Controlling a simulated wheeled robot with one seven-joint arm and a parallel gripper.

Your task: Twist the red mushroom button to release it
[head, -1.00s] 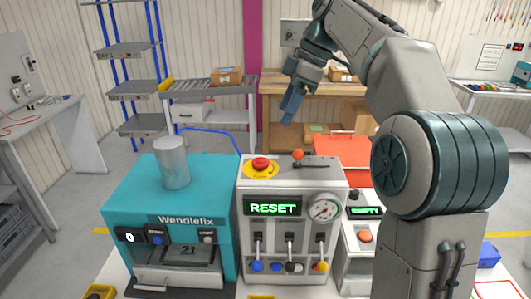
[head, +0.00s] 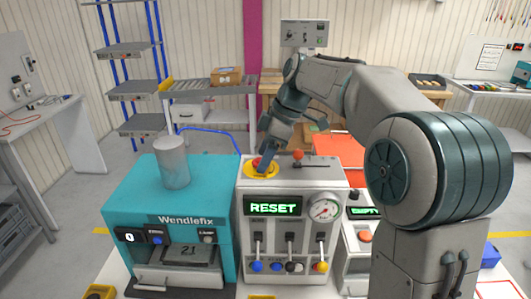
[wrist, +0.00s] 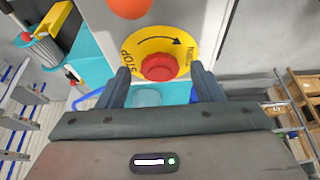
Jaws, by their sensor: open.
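The red mushroom button (wrist: 159,67) sits on a yellow disc (wrist: 150,42) with STOP lettering and a curved arrow, on the grey control box's top. In the head view the red button (head: 258,161) is partly hidden behind my gripper (head: 264,164), which points down at it from above. In the wrist view my gripper (wrist: 160,84) is open, with one finger on each side of the button and gaps between them. I cannot tell whether the fingers reach down to the button's height. The box display (head: 273,208) reads RESET in green.
An orange-red ball-topped lever (head: 298,155) stands just right of the button on the same box. The teal Wendlefix machine (head: 172,225) with a grey cylinder (head: 172,162) on top stands to the left. A gauge (head: 324,208) and several levers are on the box's front.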

